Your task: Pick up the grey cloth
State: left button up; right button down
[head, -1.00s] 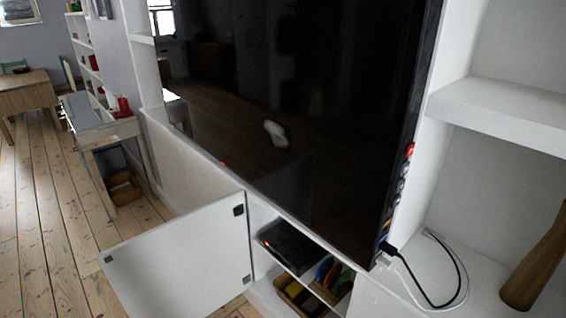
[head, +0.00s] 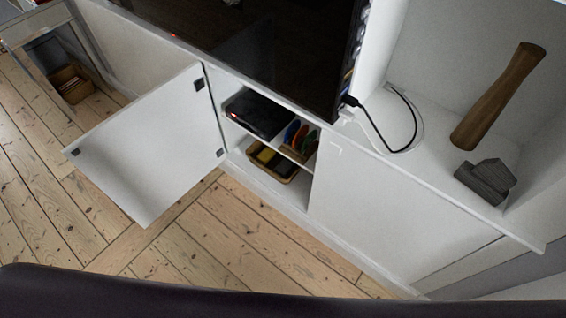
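A dark grey folded or block-like thing (head: 486,180) lies on the white shelf at the right, near its front edge, just in front of a brown wooden club-shaped object. It may be the grey cloth, but I cannot tell its material for sure. No other grey cloth shows. Neither of my grippers is in view.
The brown wooden object (head: 498,97) leans on the shelf. A black cable (head: 372,128) lies beside the dark TV screen (head: 270,55). A white cabinet door (head: 150,145) stands open over the floor. Inside are a black box (head: 260,113) and a basket (head: 272,162). Floorboards (head: 215,235) are clear.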

aim_at(282, 169)
jog(key=i+j+z, duration=0.15)
jog(key=j, duration=0.2)
jog(key=i+j+z, duration=0.1)
jog(key=j, duration=0.3)
jog(key=i+j+z, duration=0.15)
jog(key=j, duration=0.25)
jog(key=j+z, duration=0.15)
jog(key=j, duration=0.25)
